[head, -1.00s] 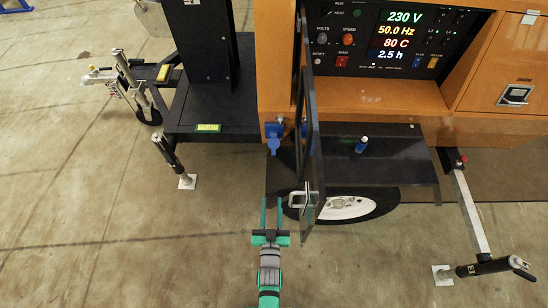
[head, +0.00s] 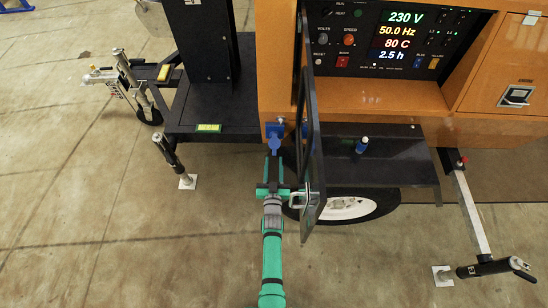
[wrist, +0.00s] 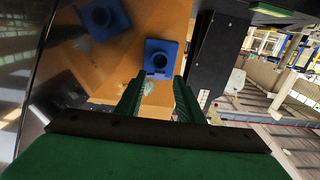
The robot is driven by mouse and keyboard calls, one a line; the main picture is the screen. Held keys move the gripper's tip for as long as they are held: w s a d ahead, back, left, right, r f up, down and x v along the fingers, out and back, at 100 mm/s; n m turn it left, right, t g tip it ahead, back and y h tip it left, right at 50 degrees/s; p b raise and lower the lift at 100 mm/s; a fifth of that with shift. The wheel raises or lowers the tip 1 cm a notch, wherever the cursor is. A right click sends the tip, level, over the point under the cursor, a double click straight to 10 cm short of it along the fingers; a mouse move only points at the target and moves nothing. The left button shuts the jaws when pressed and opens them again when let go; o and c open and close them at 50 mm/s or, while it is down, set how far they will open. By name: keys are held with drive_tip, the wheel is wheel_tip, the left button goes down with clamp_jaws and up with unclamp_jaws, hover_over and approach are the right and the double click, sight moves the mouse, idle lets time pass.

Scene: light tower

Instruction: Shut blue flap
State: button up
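The blue flap (head: 274,146) belongs to a blue socket on the orange cabinet's lower left corner. In the head view it hangs down and out from the socket's upper blue part (head: 274,129), so it looks open. The wrist view shows the blue socket unit (wrist: 160,55) with a dark round opening, just beyond my fingertips. My gripper (head: 273,167) is just below the flap in the head view. In the wrist view my gripper (wrist: 157,84) has its two green fingers apart with nothing between them. I cannot tell whether a fingertip touches the flap.
An open dark door (head: 313,150) with a metal handle (head: 300,198) stands close to the right of my gripper. In the wrist view a blue mirror image shows on its glossy surface. A black mast base (head: 205,110) stands left.

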sight(275, 154)
drive_tip(key=shift+w, duration=1.6)
drive_tip(key=shift+c, duration=0.6)
clamp_jaws()
drive_tip(key=shift+d, duration=0.1)
